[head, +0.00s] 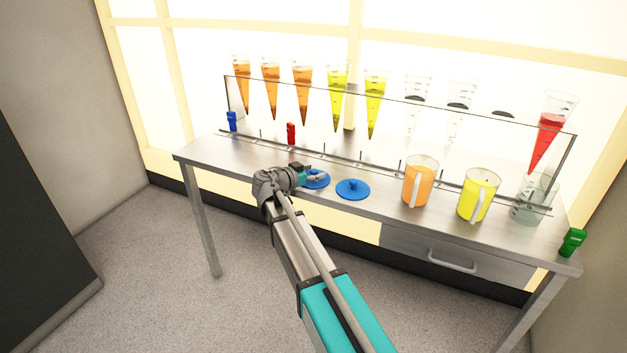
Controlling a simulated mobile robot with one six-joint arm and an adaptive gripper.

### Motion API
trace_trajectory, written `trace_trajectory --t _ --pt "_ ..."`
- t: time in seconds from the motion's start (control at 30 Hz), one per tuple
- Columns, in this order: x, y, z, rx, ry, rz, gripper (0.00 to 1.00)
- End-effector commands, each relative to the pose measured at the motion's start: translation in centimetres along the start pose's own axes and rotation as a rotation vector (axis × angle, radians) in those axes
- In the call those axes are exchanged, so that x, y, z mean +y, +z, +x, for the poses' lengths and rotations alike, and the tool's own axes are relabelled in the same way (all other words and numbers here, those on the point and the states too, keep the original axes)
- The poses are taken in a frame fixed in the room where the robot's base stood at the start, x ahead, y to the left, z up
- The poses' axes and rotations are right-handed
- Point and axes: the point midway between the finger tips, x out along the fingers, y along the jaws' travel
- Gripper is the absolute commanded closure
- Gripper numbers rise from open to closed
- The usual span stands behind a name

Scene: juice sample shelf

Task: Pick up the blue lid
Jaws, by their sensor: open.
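Two blue lids rest on the metal table. One blue lid (353,189) lies fully in view near the front edge, a flat disc with a small knob on top. The other blue lid (318,181) lies to its left, partly hidden behind my gripper. My gripper (321,176) is open, at the end of the arm reaching in from below. Its fingers overlap the left lid in the picture. I cannot tell whether they touch it.
A clear rack (400,105) holds several cones of orange, yellow and red liquid behind the lids. An orange pitcher (419,183), a yellow pitcher (477,196) and a clear pitcher (532,203) stand to the right. Blue (232,121), red (291,133) and green (572,242) clips also show.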

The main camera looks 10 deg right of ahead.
Motion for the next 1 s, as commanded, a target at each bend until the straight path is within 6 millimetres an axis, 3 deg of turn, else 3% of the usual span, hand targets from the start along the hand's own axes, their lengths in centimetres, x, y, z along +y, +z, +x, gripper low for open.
trace_trajectory --t 0.53,0.93,1.0 --pt "-0.04 0.0 -0.03 0.0 -0.001 0.0 0.23" --pt "-0.06 0.01 -0.07 0.0 -0.001 0.0 0.98" --pt "-0.06 0.01 -0.08 0.0 -0.001 0.0 1.0"
